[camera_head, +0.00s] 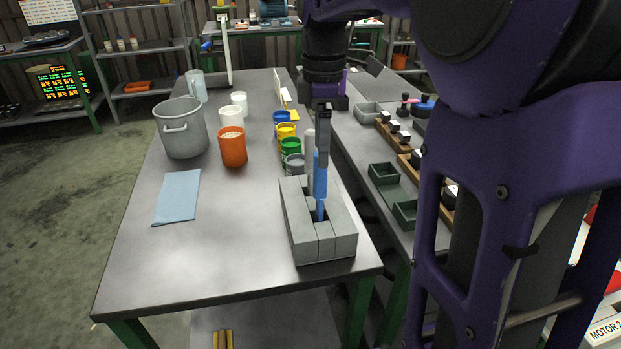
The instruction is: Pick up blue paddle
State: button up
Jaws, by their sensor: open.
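The blue paddle (320,185) stands upright in a slot of the grey block holder (325,246) near the front right of the table. My gripper (323,138) is at the paddle's upper end, with its dark finger overlapping the paddle top in this view. It is open, with the fingers nearly in line, so I cannot tell whether they touch the paddle.
A grey pot (183,133), an orange cup (232,150), white cups and several paint cups, including a green one (290,149), stand behind the holder. A blue cloth (178,197) lies at left. Green trays (393,193) are on the right bench. The table front is clear.

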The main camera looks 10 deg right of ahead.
aim_at(320, 178)
jog(key=f, duration=0.2)
jog(key=f+b, duration=0.1)
jog(key=f, duration=0.5)
jog(key=shift+w+f+b, duration=0.15)
jog(key=shift+w+b, duration=0.15)
jog(key=shift+b, duration=0.05)
grip_shut()
